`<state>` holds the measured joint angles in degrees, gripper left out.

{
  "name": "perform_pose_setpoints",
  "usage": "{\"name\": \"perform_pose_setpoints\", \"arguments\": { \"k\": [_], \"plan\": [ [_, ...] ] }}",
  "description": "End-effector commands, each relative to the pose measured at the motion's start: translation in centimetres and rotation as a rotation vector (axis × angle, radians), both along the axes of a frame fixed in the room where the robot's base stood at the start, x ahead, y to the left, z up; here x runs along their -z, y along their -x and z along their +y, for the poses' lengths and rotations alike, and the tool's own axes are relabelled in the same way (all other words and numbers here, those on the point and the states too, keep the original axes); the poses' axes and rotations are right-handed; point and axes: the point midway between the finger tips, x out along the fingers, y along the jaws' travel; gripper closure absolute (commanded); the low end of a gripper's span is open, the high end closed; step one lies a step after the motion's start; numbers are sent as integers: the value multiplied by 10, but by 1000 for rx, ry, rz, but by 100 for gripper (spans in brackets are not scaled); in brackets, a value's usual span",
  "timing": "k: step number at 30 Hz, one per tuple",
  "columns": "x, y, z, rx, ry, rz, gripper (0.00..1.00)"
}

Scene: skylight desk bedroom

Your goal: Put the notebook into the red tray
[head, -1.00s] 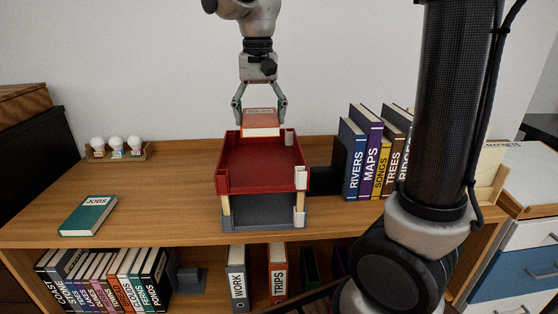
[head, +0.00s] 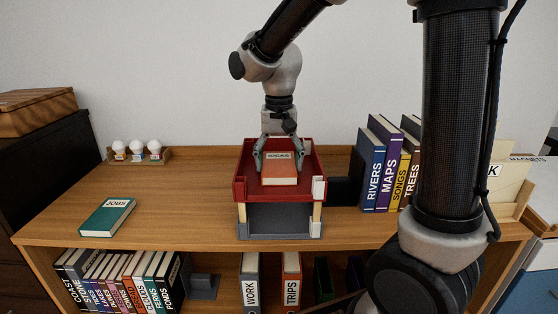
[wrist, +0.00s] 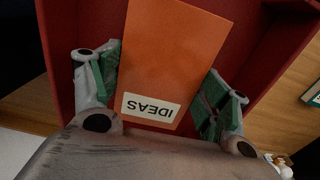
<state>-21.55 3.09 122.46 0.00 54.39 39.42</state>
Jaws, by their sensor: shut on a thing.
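The notebook is orange with a white label reading IDEAS (head: 281,172); it also shows in the wrist view (wrist: 170,60). My gripper (head: 279,160) is shut on the notebook, with a finger at each side of it, and points down into the red tray (head: 240,190). The notebook is within the tray's walls in the head view. The red tray is the upper level of a two-level stand, above a grey lower tray (head: 280,222). In the wrist view the red tray's wall (wrist: 60,40) lies around the notebook. I cannot tell whether the notebook touches the tray floor.
A green JOBS book (head: 107,217) lies flat on the desk (head: 190,185) at left. Upright books (head: 388,165) stand right of the tray. Three small white-topped figures (head: 136,150) sit at the back left. The lower shelf holds more books (head: 120,280). Desk between JOBS and the tray is clear.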

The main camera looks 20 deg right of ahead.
Motion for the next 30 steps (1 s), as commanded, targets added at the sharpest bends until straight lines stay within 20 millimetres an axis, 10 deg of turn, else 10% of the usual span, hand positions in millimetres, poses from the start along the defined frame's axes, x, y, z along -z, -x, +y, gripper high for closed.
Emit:
{"name": "perform_pose_setpoints", "arguments": {
  "k": [1, 2, 5, 19, 30],
  "plan": [
    [2, 0, 0, 0, 0, 0, 54],
    [1, 0, 0, 0, 0, 0, 19],
    [1, 0, 0, 0, 0, 0, 3],
    [-8, 0, 0, 0, -1, -3, 3],
    [-86, -1, 0, 0, -1, -3, 3]
  ]
}}
